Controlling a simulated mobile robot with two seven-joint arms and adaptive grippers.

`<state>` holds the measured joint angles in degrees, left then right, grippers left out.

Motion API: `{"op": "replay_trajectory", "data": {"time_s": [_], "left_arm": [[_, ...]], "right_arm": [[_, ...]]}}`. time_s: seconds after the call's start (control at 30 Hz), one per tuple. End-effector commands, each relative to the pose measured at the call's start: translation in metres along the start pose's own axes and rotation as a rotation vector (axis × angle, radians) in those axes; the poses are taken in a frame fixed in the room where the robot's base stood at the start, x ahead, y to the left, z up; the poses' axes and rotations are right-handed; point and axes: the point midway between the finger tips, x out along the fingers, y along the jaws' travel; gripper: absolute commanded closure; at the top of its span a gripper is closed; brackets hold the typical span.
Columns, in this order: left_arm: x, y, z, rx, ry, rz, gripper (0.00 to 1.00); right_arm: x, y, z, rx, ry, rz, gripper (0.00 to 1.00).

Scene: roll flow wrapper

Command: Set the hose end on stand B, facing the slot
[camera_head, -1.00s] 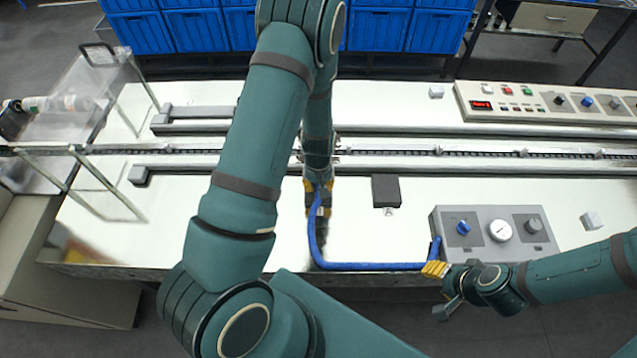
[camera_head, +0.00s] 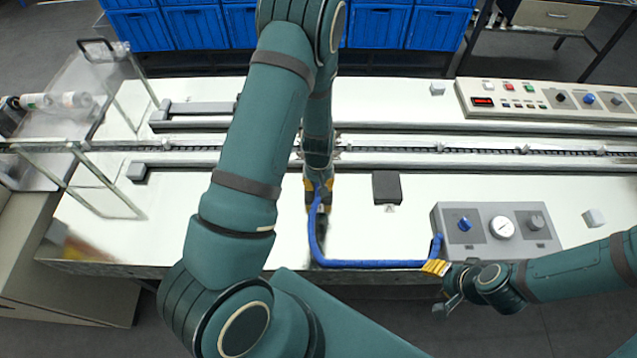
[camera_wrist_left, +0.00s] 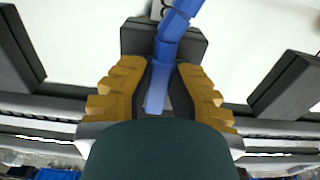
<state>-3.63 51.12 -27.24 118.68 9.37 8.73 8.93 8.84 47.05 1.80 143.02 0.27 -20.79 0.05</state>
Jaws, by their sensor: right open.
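The blue hose (camera_head: 370,264) runs from the left side of the grey control box, along the table's front edge, then up to my left gripper (camera_head: 319,188). In the left wrist view the hose end (camera_wrist_left: 157,88) lies between the yellow fingers of my left gripper (camera_wrist_left: 162,75), which close in near it at the tips. A dark block (camera_wrist_left: 135,40), with a pale label partly seen beyond it, is beneath the hose; its letter is not readable. My right gripper (camera_head: 436,268) is open beside the hose bend near the control box. The slot is not clearly visible.
A dark stand (camera_head: 387,187) stands right of my left gripper. The grey control box (camera_head: 500,245) with knobs and a gauge is at the front right. Conveyor rails (camera_head: 480,150) cross the table behind. A clear guard frame (camera_head: 100,190) stands left.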

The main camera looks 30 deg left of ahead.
Motion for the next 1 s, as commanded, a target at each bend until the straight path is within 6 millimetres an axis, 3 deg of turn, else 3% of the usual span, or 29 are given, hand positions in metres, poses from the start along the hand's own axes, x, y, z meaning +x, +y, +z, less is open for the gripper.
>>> {"op": "replay_trajectory", "data": {"time_s": [0.03,0.07,0.47,0.57,1.0], "left_arm": [[0.000,0.000,0.000,0.000,0.000,0.000,0.66],[0.000,0.000,0.000,0.000,0.000,0.000,0.55],[-0.005,0.000,-0.001,0.001,0.002,0.000,0.55],[-0.017,0.000,-0.001,0.000,0.003,0.001,0.55],[-0.100,0.001,0.000,0.002,0.004,0.003,0.55]], "right_arm": [[0.000,0.000,0.000,0.000,0.000,0.000,0.53],[0.000,0.000,0.000,0.000,0.000,0.000,0.53],[0.000,0.000,0.000,0.000,0.000,0.000,0.53],[0.000,0.000,0.000,0.000,0.000,0.000,0.53],[0.000,0.000,0.000,0.000,0.000,0.000,0.53]]}}
